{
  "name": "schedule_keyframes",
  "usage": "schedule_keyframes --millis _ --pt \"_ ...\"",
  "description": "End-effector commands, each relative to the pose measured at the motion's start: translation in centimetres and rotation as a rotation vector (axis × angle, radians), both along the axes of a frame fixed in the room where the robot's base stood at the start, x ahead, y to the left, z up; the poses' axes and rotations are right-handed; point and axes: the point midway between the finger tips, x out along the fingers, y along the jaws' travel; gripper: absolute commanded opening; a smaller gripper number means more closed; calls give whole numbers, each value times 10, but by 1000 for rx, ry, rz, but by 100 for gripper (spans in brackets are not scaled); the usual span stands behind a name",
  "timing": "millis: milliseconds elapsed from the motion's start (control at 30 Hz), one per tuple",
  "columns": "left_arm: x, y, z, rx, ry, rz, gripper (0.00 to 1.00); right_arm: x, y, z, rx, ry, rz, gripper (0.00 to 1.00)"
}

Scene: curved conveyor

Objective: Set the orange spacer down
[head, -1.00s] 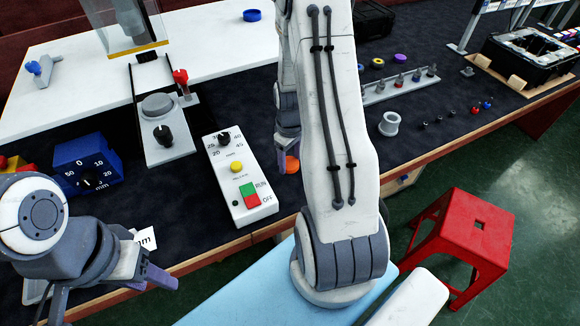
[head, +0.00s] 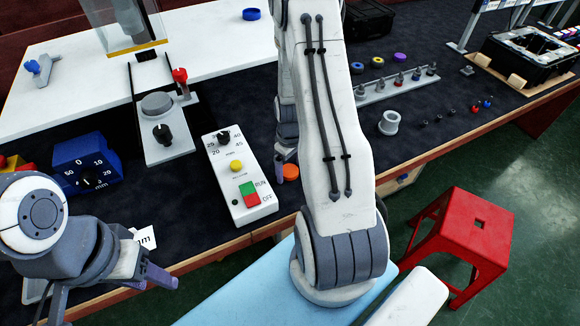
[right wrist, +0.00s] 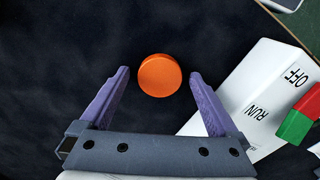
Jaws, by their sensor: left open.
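The orange spacer (head: 290,172) is a short round disc on the dark mat, just right of the white control box. In the right wrist view the spacer (right wrist: 160,76) lies between the fingertips of my right gripper (right wrist: 158,77), with a gap on both sides. That gripper is open; in the head view it is mostly hidden behind my right arm. My left gripper (head: 108,291) is open and empty at the lower left, over the table's front edge.
The control box (head: 239,178) with green and red buttons stands close beside the spacer. A blue dial box (head: 85,163) is at the left. A grey ring (head: 389,122) and a pegged rack (head: 400,84) lie to the right. A red stool (head: 462,240) stands on the floor.

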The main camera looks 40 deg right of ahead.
Motion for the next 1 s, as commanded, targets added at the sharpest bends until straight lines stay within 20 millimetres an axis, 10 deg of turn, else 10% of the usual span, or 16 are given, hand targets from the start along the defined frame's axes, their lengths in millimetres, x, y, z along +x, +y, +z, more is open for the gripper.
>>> schedule_keyframes --millis 267,700,1000 --pt "0 0 2 0 0 0 50 1 -1 21 -2 -4 0 96" --pt "0 0 4 0 0 0 50 1 -1 108 -2 -4 0 96" --pt "0 0 4 0 0 0 50 0 0 124 0 0 0 96"
